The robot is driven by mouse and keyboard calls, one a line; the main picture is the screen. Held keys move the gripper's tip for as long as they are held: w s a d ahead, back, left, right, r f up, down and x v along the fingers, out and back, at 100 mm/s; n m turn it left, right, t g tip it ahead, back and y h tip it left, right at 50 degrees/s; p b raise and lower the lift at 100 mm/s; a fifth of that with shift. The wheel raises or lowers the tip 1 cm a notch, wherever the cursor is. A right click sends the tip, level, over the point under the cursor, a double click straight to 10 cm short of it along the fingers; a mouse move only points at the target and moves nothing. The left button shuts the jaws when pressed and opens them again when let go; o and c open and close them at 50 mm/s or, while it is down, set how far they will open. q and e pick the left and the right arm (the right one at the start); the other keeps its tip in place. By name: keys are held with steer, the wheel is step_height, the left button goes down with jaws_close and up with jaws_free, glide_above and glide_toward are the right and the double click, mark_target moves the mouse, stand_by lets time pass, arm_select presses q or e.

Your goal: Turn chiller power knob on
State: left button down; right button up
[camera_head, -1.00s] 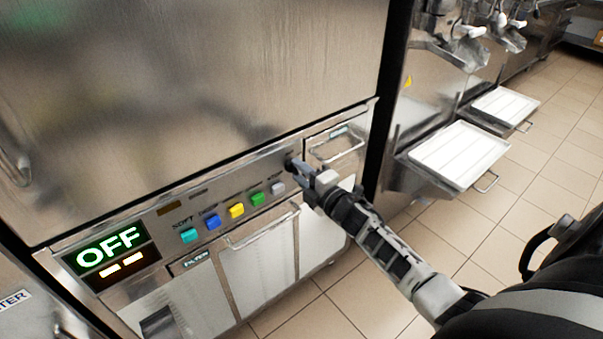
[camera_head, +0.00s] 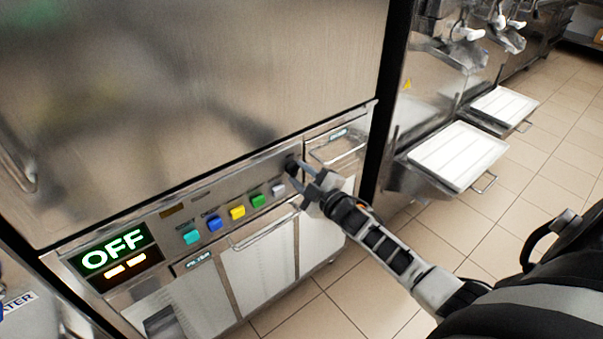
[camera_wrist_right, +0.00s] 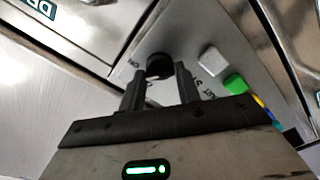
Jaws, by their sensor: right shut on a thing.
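The chiller's power knob (camera_head: 291,165) is a small black round knob at the right end of the control strip. It also shows in the right wrist view (camera_wrist_right: 158,65), at the fingertips. My right gripper (camera_head: 296,172) is at the panel, shut on the knob with one finger on each side of it; the fingers (camera_wrist_right: 159,82) partly hide it in the wrist view. The display (camera_head: 113,256) at the left end of the strip reads OFF in green. My left gripper is not in view.
Several coloured buttons (camera_head: 237,212) sit left of the knob. A drawer with a bar handle (camera_head: 338,153) is just right of it. Filter doors (camera_head: 258,272) are below. White trays (camera_head: 458,155) stick out from the machines at the right. The tiled floor between is clear.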

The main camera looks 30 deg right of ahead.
steer(key=m+p, duration=0.1)
steer(key=m, duration=0.9)
steer(key=shift+m, duration=0.4)
stand_by(0.4)
steer(key=o, duration=1)
steer(key=shift+s, duration=0.1)
steer(key=s, duration=0.5)
steer(key=s+d, duration=0.1)
steer(key=s, duration=0.9)
steer(key=shift+s+d+p, duration=0.15)
steer(key=shift+s+p, duration=0.2)
steer(key=shift+p, duration=0.05)
